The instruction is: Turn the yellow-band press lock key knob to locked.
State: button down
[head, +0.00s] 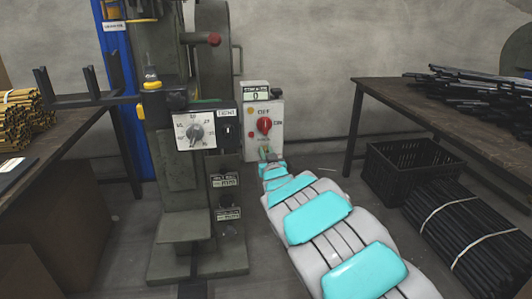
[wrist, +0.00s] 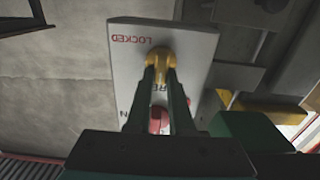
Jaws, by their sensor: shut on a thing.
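The control box (head: 279,113) stands right of the press and shows a red OFF/ON knob (head: 264,125). Its face (wrist: 125,45) fills the middle of the wrist view, turned over, with the word LOCKED (wrist: 130,39) at the upper left. The yellow lock key knob (wrist: 160,58) sits between my gripper's (wrist: 160,72) fingertips, which are shut on it. The fingers partly cover the knob, and I cannot tell its exact angle. The red knob (wrist: 160,120) is partly hidden behind the fingers. In the head view my gripper (head: 266,153) is at the box's lower part, where the key knob is hidden.
The green-grey press (head: 180,240) stands close on the left, with a dial plate (head: 195,130). A dark table (head: 385,92) with black bars is at the right, above a black crate (head: 400,165). Black bar bundles (head: 465,235) lie on the floor.

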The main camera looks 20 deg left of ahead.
jog(key=shift+m, duration=0.5)
jog(key=m+b, duration=0.4)
jog(key=m, duration=0.1)
jog(key=d+f+m+b, duration=0.1)
jog(key=m+b, duration=0.3)
jog(key=m, duration=0.2)
jog(key=m+b, duration=0.4)
jog(key=m, duration=0.1)
jog(key=shift+w+d+f+m, duration=0.15)
jog(key=shift+w+f+m, duration=0.25)
dwell(0.5)
jog(key=c, duration=0.8)
grip_release()
jog(key=shift+r, duration=0.1)
